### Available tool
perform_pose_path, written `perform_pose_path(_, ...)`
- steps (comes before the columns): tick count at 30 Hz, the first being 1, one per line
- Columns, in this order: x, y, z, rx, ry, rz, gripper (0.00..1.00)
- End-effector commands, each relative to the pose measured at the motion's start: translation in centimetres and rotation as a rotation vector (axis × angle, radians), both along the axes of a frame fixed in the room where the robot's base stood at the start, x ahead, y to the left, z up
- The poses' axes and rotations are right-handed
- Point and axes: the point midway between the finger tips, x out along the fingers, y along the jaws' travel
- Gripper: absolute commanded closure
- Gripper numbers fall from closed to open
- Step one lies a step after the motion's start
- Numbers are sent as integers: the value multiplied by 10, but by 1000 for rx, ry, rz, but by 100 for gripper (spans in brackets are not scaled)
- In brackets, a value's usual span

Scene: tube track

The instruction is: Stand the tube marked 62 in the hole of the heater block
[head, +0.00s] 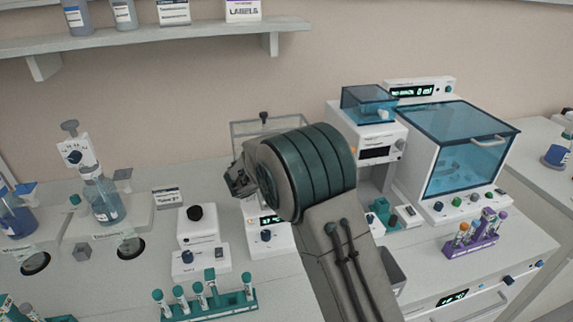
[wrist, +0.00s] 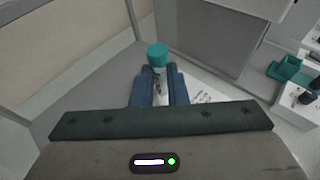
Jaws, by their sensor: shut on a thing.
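My gripper (wrist: 159,92) is shut on a teal-capped tube (wrist: 158,55) in the wrist view. The cap shows above the two blue fingers; the tube's body is mostly hidden between them, and its mark cannot be read. In the head view my gripper (head: 238,180) is at the left end of my arm's wrist, above the bench, and the tube cannot be made out. A white unit with a green display (head: 268,238) stands below my gripper, partly covered by my arm. I cannot tell whether it is the heater block, and no hole shows.
A teal rack (head: 210,308) with several teal-capped tubes stands at the front. A white device with a black knob (head: 197,232) is left of the display unit. A clear-walled box (head: 250,130) stands behind my wrist. A purple rack (head: 472,243) is at the right.

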Motion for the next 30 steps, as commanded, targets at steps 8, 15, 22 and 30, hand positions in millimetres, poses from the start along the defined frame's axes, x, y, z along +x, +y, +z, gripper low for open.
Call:
perform_pose_path(8,0,0,-9,0,0,0,100)
perform_pose_path(15,0,0,-12,0,0,0,100)
perform_pose_path(22,0,0,-12,0,0,0,70)
perform_pose_path(30,0,0,-12,0,0,0,62)
